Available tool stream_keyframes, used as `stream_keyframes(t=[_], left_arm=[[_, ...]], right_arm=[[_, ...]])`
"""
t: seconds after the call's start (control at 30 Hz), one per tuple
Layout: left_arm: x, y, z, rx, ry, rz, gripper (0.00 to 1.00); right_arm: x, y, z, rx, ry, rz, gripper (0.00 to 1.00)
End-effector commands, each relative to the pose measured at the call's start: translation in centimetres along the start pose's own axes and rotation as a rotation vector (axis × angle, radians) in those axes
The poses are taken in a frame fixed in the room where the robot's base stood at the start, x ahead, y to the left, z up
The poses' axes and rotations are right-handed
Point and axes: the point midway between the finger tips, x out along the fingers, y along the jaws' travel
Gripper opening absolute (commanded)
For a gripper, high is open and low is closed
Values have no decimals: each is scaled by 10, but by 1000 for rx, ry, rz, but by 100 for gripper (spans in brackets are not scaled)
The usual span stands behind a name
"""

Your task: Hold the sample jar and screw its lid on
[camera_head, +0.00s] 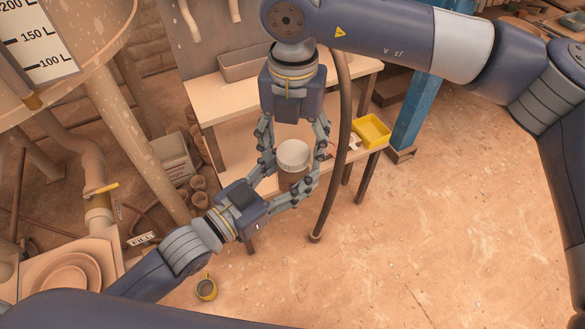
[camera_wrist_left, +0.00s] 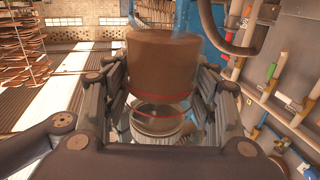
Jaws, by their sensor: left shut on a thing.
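The white round lid (camera_head: 292,155) sits over the brown jar (camera_head: 291,178) in the head view. My left gripper (camera_head: 287,181) reaches in from the lower left and is shut on the jar. In the left wrist view the brown jar body (camera_wrist_left: 163,62) stands between my left fingers, with a thin red ring at its lower edge. A pale ring-like part (camera_wrist_left: 157,122), apparently the lid, shows below it; I cannot tell whether they touch. My right gripper (camera_head: 294,155) points down, its fingers spread on both sides of the lid with a gap visible.
A wooden bench (camera_head: 215,98) with a grey tray (camera_head: 245,65) stands behind. A yellow bin (camera_head: 372,131) is to its right, near a blue post (camera_head: 416,105). A dark hose (camera_head: 342,150) hangs close right of the grippers. The right floor is clear.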

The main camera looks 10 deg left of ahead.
Motion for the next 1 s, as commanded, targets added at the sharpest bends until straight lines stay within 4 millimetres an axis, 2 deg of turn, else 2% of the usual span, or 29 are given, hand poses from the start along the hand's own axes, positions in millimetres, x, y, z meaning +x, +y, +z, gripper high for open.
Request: stream_keyframes(t=[0.33, 0.47, 0.7, 1.0], left_arm=[[0, -1, 0, 0, -1, -1, 0], [0, -1, 0, 0, -1, -2, 0], [0, -1, 0, 0, -1, -2, 0], [0, -1, 0, 0, -1, -2, 0]], right_arm=[[-2, 0, -1, -3, 2, -1, 67], [-12, 0, 0, -3, 0, 0, 67], [-42, 0, -1, -4, 1, 0, 67], [-45, 0, -1, -5, 3, -1, 65]])
